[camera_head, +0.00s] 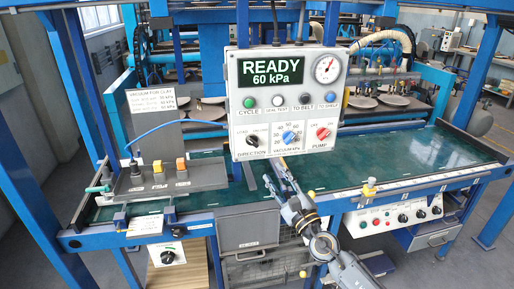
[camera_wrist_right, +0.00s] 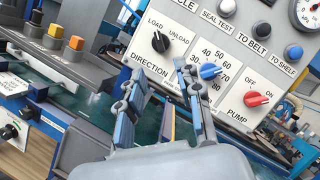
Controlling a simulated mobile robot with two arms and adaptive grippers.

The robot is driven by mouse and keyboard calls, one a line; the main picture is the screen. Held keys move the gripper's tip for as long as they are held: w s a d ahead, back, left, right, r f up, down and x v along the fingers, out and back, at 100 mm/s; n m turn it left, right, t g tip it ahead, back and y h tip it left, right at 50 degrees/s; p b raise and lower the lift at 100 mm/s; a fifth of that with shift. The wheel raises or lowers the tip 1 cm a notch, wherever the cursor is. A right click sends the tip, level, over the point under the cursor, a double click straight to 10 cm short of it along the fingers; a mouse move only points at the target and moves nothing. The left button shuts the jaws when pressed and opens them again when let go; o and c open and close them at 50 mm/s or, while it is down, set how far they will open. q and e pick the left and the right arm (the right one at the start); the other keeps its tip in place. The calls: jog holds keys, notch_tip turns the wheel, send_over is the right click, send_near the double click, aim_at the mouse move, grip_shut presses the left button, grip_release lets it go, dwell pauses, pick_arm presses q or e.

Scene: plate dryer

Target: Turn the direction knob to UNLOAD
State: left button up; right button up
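The black DIRECTION knob (camera_head: 252,140) is at the lower left of the grey control panel (camera_head: 290,60). In the right wrist view the knob (camera_wrist_right: 160,42) sits between the LOAD label at its upper left and the UNLOAD label at its right. Its white mark appears to lean toward LOAD. My right gripper (camera_head: 276,172) is below the panel, a little right of and below the knob. In the right wrist view its two fingers (camera_wrist_right: 160,72) are apart with nothing between them, and the knob shows just beyond the tips. My left gripper is not in view.
The blue VACUUM knob (camera_head: 290,138) and red PUMP knob (camera_head: 323,133) are right of the DIRECTION knob. Buttons (camera_head: 277,101) line the panel above.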

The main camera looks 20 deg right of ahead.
aim_at(254, 145)
jog(key=x, duration=1.2)
jog(key=shift+w, duration=0.1)
grip_shut()
